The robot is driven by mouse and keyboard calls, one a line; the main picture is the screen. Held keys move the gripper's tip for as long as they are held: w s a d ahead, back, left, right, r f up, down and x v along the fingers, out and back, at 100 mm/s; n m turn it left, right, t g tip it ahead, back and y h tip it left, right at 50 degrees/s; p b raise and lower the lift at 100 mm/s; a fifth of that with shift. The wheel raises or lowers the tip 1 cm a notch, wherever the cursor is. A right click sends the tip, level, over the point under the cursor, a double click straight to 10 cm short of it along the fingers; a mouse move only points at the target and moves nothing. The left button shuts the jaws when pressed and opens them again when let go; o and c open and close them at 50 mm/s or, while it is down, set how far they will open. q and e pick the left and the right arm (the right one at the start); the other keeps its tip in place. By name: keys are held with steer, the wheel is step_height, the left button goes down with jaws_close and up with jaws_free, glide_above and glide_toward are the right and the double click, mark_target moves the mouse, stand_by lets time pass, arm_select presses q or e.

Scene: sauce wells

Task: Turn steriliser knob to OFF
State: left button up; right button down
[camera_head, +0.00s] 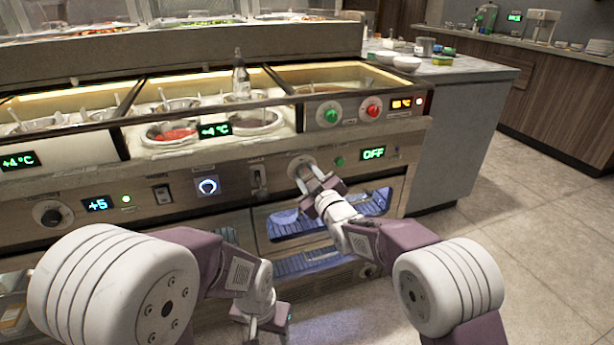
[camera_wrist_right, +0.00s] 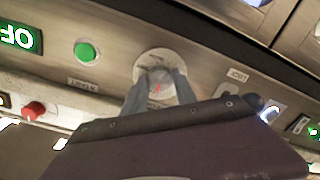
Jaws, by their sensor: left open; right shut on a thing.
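The steriliser knob (camera_head: 300,162) sits on the lower front panel of the counter, left of a green button (camera_head: 340,161) and a display (camera_head: 373,153) that reads OFF in green. My right gripper (camera_head: 309,177) reaches up to the knob and is shut on it. In the right wrist view, the fingers of my right gripper (camera_wrist_right: 157,88) close around the knob on its round pale plate (camera_wrist_right: 158,59) and hide most of it. The OFF display (camera_wrist_right: 20,37) shows at the left edge there. My left gripper (camera_head: 262,328) is open and empty, low in front of the counter.
The panel also carries a black knob (camera_head: 52,213), a +5 display (camera_head: 96,205), a switch (camera_head: 162,194) and a blue-lit dial (camera_head: 208,186). Above sit green (camera_head: 329,114) and red (camera_head: 372,108) knobs. Blue-lit racks (camera_head: 305,262) lie below. Tiled floor (camera_head: 530,240) is clear at right.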

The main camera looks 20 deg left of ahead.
stand_by(0.5)
steer(key=c, duration=1)
jaws_free()
steer(key=shift+s+d+r, duration=0.1)
steer(key=shift+s+d, duration=0.05)
steer(key=shift+s, duration=0.1)
steer(key=p+v, duration=0.3)
steer(key=v, duration=0.5)
steer(key=shift+s, duration=0.2)
steer(key=shift+d, duration=0.15)
